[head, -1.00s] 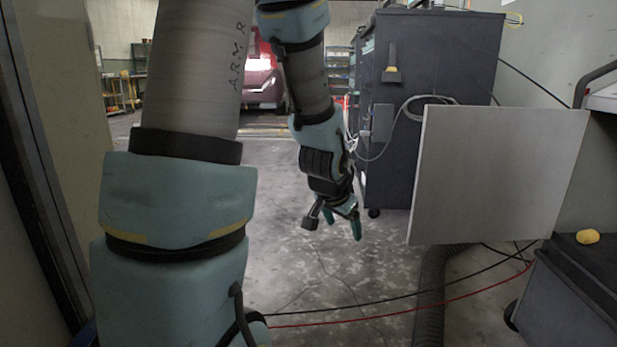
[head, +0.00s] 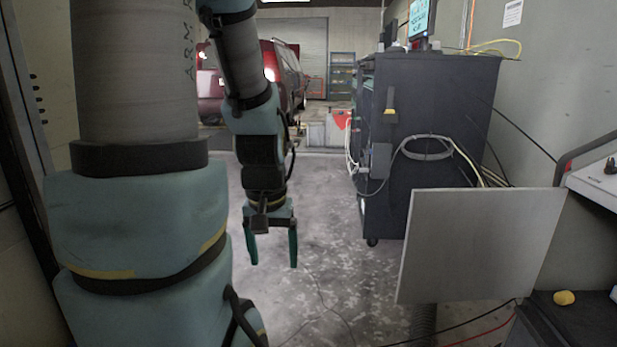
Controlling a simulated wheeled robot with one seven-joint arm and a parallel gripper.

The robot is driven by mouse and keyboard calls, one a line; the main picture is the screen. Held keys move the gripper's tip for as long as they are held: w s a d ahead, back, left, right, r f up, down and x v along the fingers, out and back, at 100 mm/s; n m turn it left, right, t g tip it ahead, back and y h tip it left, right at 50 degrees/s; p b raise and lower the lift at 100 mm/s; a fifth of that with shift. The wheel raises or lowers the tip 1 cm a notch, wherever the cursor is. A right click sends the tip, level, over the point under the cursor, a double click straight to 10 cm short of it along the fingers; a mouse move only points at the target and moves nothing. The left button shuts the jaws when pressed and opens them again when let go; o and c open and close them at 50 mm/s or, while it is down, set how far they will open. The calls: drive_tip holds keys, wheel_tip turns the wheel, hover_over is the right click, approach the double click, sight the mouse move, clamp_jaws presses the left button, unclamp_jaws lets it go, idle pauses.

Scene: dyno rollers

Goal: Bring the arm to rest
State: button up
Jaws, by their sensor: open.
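My gripper (head: 273,257) hangs from my arm left of the middle of the head view. Its two green-tipped fingers point down and stand apart, with nothing between them. It is over the bare concrete floor (head: 320,290) and touches nothing that I can see. My arm's grey and teal links fill the left side of the view and hide what is behind them.
A dark cabinet (head: 440,95) with a coiled grey cable (head: 425,150) stands right of my gripper. A grey panel (head: 480,245) stands in front of it. A red vehicle (head: 282,75) is at the back. Cables cross the floor at lower right. The floor around my gripper is clear.

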wheel_tip(320, 180, up, 22)
drive_tip(key=p, duration=1.9)
